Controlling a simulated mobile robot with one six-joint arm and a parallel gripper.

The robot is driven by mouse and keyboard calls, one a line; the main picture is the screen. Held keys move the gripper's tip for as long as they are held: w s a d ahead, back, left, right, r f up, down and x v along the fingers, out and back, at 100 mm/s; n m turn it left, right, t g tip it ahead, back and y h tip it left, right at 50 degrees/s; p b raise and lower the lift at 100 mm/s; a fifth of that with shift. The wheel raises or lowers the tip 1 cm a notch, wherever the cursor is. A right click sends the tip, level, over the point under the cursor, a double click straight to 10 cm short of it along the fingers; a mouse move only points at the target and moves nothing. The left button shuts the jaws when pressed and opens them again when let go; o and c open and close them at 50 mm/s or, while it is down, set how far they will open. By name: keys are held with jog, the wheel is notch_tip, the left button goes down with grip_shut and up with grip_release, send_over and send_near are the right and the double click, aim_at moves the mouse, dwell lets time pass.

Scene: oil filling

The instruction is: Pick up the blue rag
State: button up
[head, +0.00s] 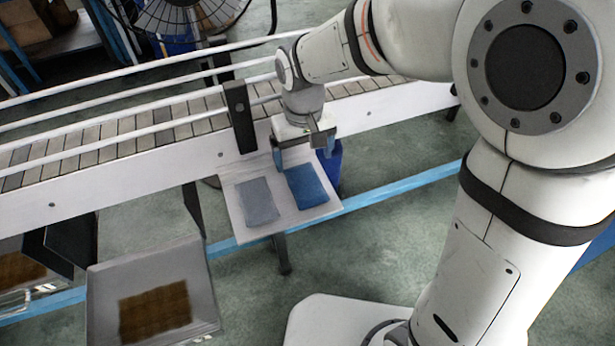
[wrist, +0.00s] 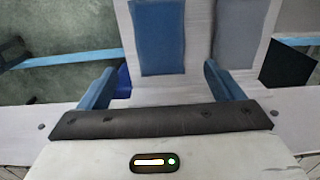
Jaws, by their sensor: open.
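The blue rag (head: 306,186) lies flat on a small light shelf (head: 252,234) at the conveyor's side, on the shelf's right half. In the wrist view the blue rag (wrist: 158,38) shows ahead of the fingers, a little left of centre. My gripper (head: 302,158) is above the shelf's conveyor-side edge, just behind the rag in the head view. In the wrist view my gripper (wrist: 158,82) has its two blue fingers wide apart with nothing between them. The rag lies beyond the fingertips; I cannot tell the exact height gap.
A dark post (head: 240,115) stands beside my gripper on the conveyor (head: 130,160). A blue barrel (head: 331,165) is partly hidden behind the shelf. A tray (head: 205,290) stands at lower left.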

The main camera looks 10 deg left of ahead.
aim_at(304, 179)
notch_tip(304, 179, down, 7)
jog(key=shift+s+f+b, duration=0.1)
jog(key=shift+b, duration=0.35)
jog(key=shift+c, duration=0.2)
jog(key=c, duration=1)
notch_tip(304, 179, up, 10)
jog(key=shift+r+p, duration=0.1)
jog(key=shift+p, duration=0.65)
